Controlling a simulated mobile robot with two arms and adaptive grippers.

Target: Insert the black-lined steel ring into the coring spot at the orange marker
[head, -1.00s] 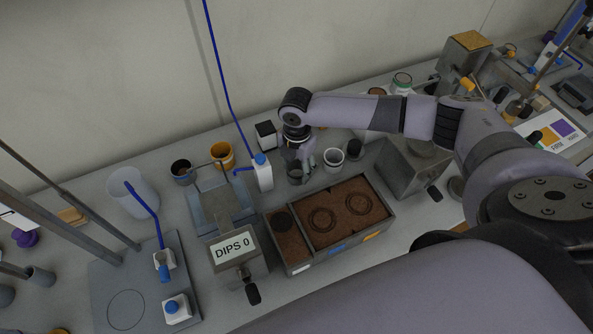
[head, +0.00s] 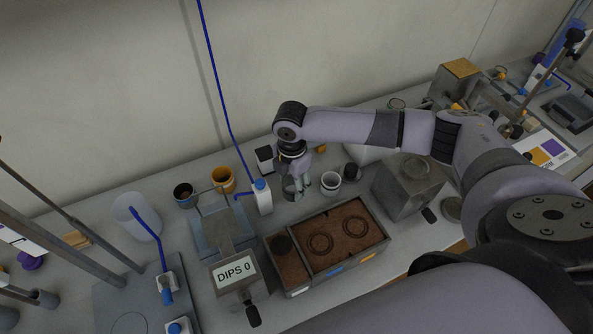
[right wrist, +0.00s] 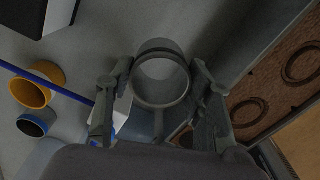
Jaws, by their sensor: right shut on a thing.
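My right gripper (head: 297,188) is shut on a grey steel ring (right wrist: 162,85), which shows between the fingers in the right wrist view with a dark band near its far rim. Its lining is hard to make out. In the head view the ring hangs just above the bench, behind the soil box (head: 312,289). The box holds brown soil with two round coring spots, the left one (head: 320,243) and the right one (head: 355,222). An orange marker (head: 368,257) is on the front wall below the right spot. My left gripper is not in view.
A pale cup-like ring (head: 331,182) and a dark cylinder (head: 351,172) stand right of the gripper. A white bottle with a blue cap (head: 262,197) stands close on the left. An orange cup (head: 223,178) and the DIPS 0 device (head: 235,272) are farther left.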

